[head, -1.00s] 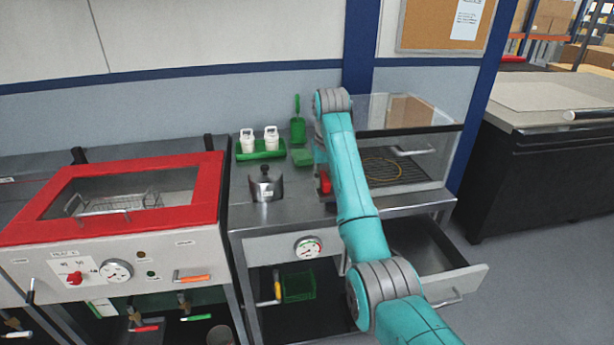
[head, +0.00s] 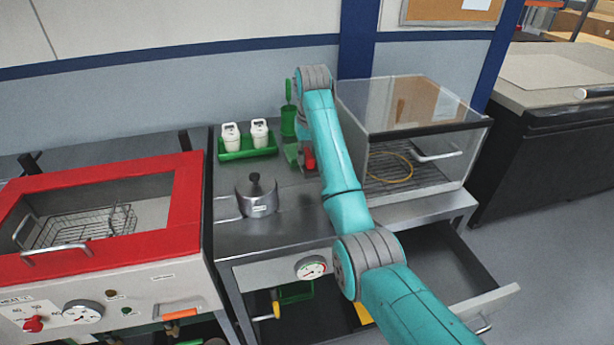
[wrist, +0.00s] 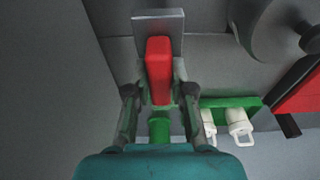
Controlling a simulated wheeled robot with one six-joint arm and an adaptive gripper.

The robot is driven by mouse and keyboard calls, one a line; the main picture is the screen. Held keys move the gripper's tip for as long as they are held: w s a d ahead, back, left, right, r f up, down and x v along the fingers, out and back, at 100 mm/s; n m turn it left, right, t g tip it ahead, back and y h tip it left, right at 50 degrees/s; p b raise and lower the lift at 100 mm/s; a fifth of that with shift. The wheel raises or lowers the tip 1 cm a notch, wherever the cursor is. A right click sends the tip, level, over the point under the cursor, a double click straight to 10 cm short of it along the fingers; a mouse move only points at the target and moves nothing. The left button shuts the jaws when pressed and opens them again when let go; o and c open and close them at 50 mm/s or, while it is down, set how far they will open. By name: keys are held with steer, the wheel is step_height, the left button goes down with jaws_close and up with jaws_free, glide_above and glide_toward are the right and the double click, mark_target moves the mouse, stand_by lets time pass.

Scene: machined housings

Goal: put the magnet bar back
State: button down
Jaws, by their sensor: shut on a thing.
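The magnet bar (wrist: 158,70) appears as a red block against a grey metal plate (wrist: 158,20) in the wrist view. My gripper (wrist: 158,82) is shut on the red block, one finger on each side. In the head view the red part (head: 310,159) shows just left of my arm, above the steel bench top (head: 290,225). My arm partly hides the gripper there. I cannot tell whether the bar touches the bench.
A green tray (head: 236,156) with two white bottles stands at the back left, near a green holder (head: 288,121). A lidded steel pot (head: 257,197) stands in front. A glass-fronted cabinet (head: 415,150) is right of my arm; an open drawer (head: 489,311) juts out below.

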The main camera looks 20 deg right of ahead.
steer(key=shift+f, duration=3.6)
steer(key=shift+f, duration=0.1)
steer(key=c, duration=1)
jaws_free()
